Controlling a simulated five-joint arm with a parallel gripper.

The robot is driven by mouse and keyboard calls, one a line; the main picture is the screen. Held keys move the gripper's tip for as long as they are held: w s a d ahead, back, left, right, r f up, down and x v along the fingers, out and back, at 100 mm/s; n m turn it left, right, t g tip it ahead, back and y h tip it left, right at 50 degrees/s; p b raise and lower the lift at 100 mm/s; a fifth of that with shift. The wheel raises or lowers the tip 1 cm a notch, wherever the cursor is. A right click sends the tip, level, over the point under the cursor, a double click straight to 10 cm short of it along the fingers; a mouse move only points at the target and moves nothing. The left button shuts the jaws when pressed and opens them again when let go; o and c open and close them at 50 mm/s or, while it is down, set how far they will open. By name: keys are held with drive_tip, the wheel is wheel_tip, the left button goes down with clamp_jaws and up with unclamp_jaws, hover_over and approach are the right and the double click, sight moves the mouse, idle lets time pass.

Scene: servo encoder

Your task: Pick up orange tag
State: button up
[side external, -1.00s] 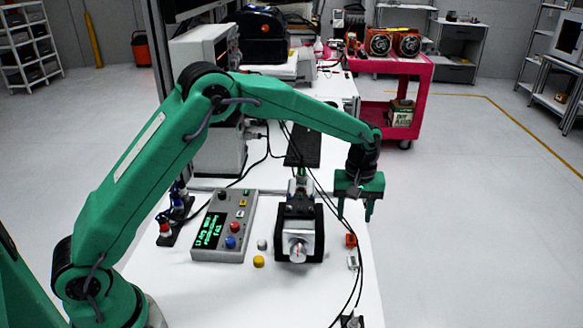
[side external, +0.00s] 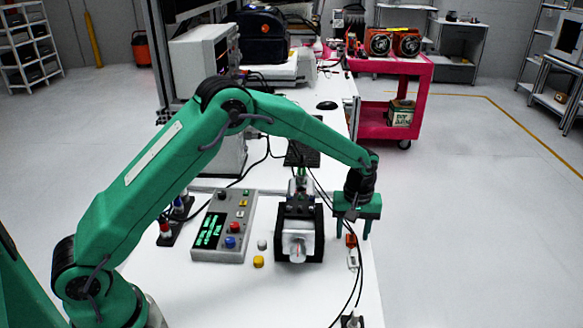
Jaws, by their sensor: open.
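The small orange tag (side external: 351,241) lies on the white table near its right edge, to the right of the silver motor in its black mount (side external: 299,240). My gripper (side external: 352,235) is open and points down. Its two fingertips are spread to the left and right of the tag in the picture, close to its height. I cannot tell whether the fingertips touch the table or how far they are from the tag in depth.
A white tag (side external: 352,259) lies just in front of the orange one, with black cables beside it. A grey control box (side external: 224,228) and a yellow cap (side external: 258,262) are left of the motor. A red cart (side external: 375,120) stands behind on the right.

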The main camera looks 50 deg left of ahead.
drive_tip(key=shift+f, duration=0.9)
drive_tip(key=c, duration=1.1)
